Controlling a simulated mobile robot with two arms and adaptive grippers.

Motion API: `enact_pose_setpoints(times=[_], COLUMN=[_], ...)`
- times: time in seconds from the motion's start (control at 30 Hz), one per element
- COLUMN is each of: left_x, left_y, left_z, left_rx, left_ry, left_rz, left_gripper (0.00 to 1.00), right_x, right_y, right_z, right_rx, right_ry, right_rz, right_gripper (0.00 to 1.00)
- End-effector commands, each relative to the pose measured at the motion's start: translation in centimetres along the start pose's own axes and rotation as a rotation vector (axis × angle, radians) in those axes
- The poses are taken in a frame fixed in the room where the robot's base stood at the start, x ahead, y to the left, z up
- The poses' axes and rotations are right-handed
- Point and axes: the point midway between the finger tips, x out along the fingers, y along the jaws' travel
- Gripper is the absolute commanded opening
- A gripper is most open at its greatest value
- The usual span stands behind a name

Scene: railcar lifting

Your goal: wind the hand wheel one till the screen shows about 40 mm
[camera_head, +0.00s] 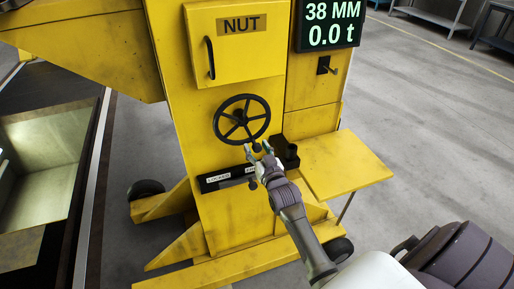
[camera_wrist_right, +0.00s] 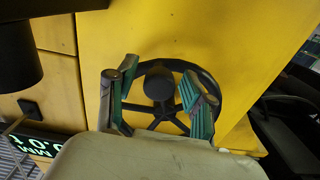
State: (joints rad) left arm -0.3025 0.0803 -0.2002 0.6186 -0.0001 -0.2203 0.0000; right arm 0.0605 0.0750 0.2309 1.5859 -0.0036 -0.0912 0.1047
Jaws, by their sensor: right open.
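The black hand wheel (camera_head: 241,119) with spokes is on the front of the yellow column. Its round handle knob (camera_head: 256,147) is at the lower right of the rim. My right gripper (camera_head: 259,149) is open at the knob. In the right wrist view, the knob (camera_wrist_right: 158,83) shows between the spread green-lined fingers (camera_wrist_right: 158,95), with the wheel rim (camera_wrist_right: 211,75) behind; I cannot tell whether they touch it. The screen (camera_head: 331,24) reads 38 MM and 0.0 t. My left gripper is not in view.
A yellow NUT cabinet door (camera_head: 238,45) is above the wheel. A yellow side shelf (camera_head: 343,167) and a dark block (camera_head: 285,152) sit at right. A labelled lever slot (camera_head: 228,178) lies below the wheel. Open grey floor is at right.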

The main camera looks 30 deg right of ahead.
Motion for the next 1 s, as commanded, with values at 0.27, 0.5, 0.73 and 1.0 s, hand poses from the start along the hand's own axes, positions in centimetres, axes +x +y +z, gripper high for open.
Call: enact_pose_setpoints(times=[0.27,0.5,0.73,1.0], left_x=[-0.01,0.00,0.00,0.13], left_y=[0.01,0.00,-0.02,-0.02], left_z=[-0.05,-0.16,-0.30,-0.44], left_rx=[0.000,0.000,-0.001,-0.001], left_ry=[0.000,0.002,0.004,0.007], left_rz=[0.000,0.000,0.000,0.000], left_gripper=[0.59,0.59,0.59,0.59], right_x=[0.24,0.22,0.20,0.42], right_y=[0.01,0.01,0.02,-0.07], right_z=[0.00,0.01,0.01,0.09], right_rx=[0.000,0.000,0.000,0.010], right_ry=[0.000,0.000,0.000,0.000], right_rz=[0.000,0.000,0.000,0.000], right_gripper=[0.52,0.17,0.00,0.00])
